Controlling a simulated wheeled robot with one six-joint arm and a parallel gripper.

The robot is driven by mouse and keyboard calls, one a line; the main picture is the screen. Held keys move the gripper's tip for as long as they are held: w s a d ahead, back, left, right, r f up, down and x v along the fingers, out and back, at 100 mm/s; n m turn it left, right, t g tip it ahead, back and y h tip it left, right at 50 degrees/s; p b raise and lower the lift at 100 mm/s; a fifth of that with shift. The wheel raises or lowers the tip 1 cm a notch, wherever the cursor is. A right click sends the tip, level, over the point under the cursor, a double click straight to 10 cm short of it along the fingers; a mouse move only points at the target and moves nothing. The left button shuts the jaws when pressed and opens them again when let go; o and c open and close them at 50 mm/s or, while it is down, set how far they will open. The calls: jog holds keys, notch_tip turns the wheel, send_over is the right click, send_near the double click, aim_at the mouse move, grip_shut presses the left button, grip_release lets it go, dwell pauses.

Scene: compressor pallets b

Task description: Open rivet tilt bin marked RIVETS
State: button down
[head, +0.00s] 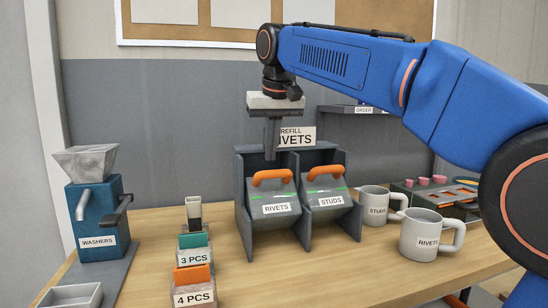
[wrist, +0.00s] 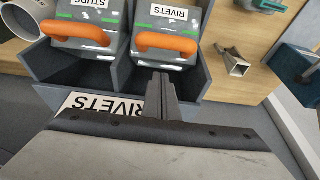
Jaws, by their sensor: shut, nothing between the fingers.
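The tilt bin marked RIVETS (head: 277,204) is the left one of two grey bins in a dark housing (head: 241,207) on the table. It has an orange handle (head: 272,176) on top, and its front looks closed. In the wrist view the RIVETS bin (wrist: 168,22) is upside down, with its orange handle (wrist: 165,43) near my fingers. My gripper (head: 271,157) points down, shut and empty, above and behind that handle. In the wrist view the fingertips (wrist: 161,78) appear apart from the handle, over the housing's back part.
The STUDS bin (head: 328,199) is beside it on the right. A WASHERS dispenser (head: 94,215) is at the left. Piece-count holders (head: 194,257) stand in front left. A REFILL RIVETS sign (head: 297,136) rises behind the housing.

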aim_at(276, 171)
jog(key=shift+s+d+f, duration=0.1)
jog(key=shift+s+d, duration=0.1)
jog(key=shift+s, duration=0.5)
jog(key=shift+s+d+f, duration=0.2)
jog(key=shift+s+f, duration=0.4)
jog(key=shift+s, duration=0.1)
jog(key=shift+s, duration=0.15)
jog(key=shift+s+d+f+t+y, duration=0.15)
jog(key=shift+s+d+t, duration=0.1)
jog(key=shift+s+t, duration=0.4)
jog(key=shift+s+d+t+y, duration=0.2)
jog(key=shift+s+t, duration=0.25)
jog(key=shift+s, duration=0.3)
jog(key=s+d+f+t+y, duration=0.1)
jog(key=s+d+f+t, duration=0.1)
jog(key=s, duration=0.6)
jog(key=shift+d+f+t, duration=0.15)
jog(key=shift+f+t, duration=0.65)
jog(key=shift+f, duration=0.45)
